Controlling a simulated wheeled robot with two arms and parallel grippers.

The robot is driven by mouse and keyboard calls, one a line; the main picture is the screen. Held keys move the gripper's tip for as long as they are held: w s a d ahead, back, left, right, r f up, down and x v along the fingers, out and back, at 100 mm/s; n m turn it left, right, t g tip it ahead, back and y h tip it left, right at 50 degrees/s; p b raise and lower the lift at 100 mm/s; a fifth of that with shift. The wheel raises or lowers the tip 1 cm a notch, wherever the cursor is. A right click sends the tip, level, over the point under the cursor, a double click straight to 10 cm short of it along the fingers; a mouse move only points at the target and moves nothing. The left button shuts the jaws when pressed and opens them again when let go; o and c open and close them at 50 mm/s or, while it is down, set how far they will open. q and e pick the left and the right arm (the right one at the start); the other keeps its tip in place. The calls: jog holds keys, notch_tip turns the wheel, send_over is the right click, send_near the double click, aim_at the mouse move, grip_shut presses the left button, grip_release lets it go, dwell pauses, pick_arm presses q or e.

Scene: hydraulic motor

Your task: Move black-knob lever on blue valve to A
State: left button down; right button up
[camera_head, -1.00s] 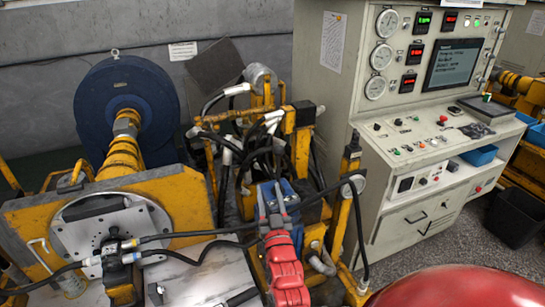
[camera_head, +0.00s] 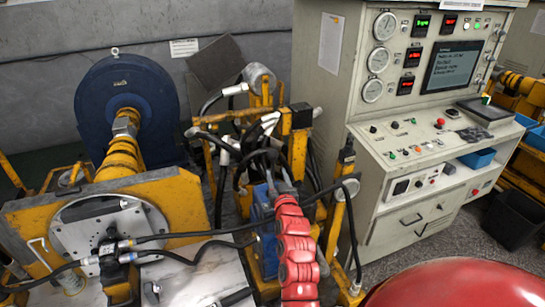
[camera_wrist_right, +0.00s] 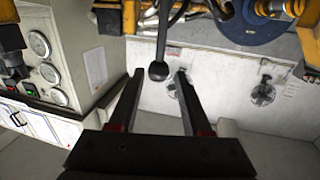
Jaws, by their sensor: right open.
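The blue valve (camera_head: 261,208) stands in the yellow frame at the middle of the head view, partly hidden behind my red right arm. My right gripper (camera_head: 273,172) is above it among black hoses, and its fingertips are hard to make out there. In the right wrist view my right gripper (camera_wrist_right: 159,75) is open. A black knob (camera_wrist_right: 158,71) on a lever shows between its two fingertips, with a visible gap on each side. The lever's position letters cannot be read. My left gripper is not in view.
Black hoses (camera_head: 228,158) and yellow frame posts (camera_head: 299,155) crowd the gripper. A control console (camera_head: 395,155) with gauges stands to the right. A blue motor (camera_head: 105,105) and a yellow plate stand (camera_head: 30,222) are to the left.

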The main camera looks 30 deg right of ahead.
aim_at(273, 161)
jog(key=p+x, duration=0.2)
jog(key=x, duration=0.5)
jog(key=shift+w+d+r, duration=0.1)
jog(key=shift+w+r, duration=0.05)
jog(key=shift+w, duration=0.2)
jog(key=shift+w+d, duration=0.3)
jog(key=shift+w, duration=0.15)
grip_shut()
